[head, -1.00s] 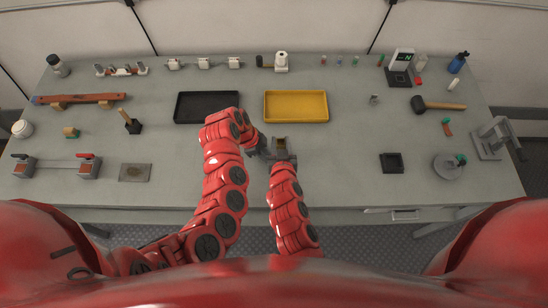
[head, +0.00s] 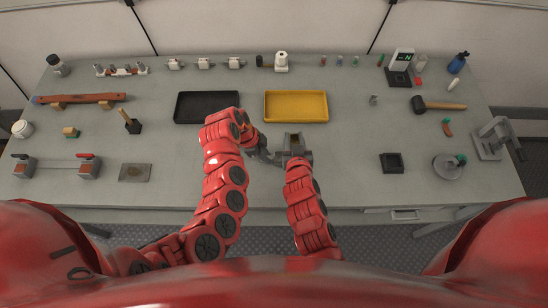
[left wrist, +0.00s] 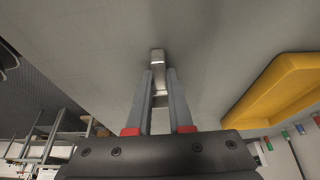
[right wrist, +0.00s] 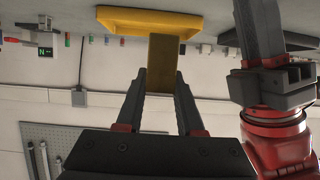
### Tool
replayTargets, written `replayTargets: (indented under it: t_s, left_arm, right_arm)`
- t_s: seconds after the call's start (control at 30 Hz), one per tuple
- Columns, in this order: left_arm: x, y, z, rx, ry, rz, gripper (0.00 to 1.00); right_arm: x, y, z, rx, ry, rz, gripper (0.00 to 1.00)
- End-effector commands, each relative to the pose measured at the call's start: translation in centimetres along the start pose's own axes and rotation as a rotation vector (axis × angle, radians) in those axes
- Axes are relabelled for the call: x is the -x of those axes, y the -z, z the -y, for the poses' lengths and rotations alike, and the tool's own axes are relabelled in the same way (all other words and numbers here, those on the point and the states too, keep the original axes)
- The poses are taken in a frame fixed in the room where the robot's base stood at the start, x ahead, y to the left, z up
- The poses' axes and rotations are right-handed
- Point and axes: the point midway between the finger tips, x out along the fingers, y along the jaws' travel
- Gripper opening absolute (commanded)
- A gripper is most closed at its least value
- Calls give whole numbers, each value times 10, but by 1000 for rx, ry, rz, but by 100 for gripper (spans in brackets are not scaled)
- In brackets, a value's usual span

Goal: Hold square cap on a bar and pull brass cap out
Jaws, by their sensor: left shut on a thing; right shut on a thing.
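In the head view my left gripper (head: 277,158) is just left of my right gripper (head: 295,148). In the left wrist view my left gripper (left wrist: 159,74) is shut on a silvery square cap (left wrist: 157,58), which sticks out past the fingertips. Whether a bar runs through it cannot be told. In the right wrist view my right gripper (right wrist: 160,78) is shut on the brass cap (right wrist: 161,60), a flat brownish-gold block. The brass cap also shows small in the head view (head: 295,138). The two held pieces look apart, both above the table.
A yellow tray (head: 295,120) lies behind the grippers and a black tray (head: 180,120) to the left. A black square holder (head: 391,171) sits to the right. Several tools and parts line the table's back and sides. The table between the right gripper and the holder is clear.

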Motion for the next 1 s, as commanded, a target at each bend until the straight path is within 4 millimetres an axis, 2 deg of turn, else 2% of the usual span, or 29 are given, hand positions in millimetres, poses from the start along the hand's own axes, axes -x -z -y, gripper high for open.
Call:
replayTargets:
  t_s: [0.43,0.8,0.83,1.0]
  left_arm:
    - [0,-1,0,1,0,2,0]
    - [0,-1,0,1,0,2,0]
    - [0,-1,0,1,1,2,21]
    - [0,-1,0,1,0,1,51]
  right_arm:
    - [6,14,-26,0,0,-3,0]
    - [7,16,-29,0,3,0,0]
    - [7,16,-29,0,3,0,0]
    - [7,16,-29,0,3,0,0]
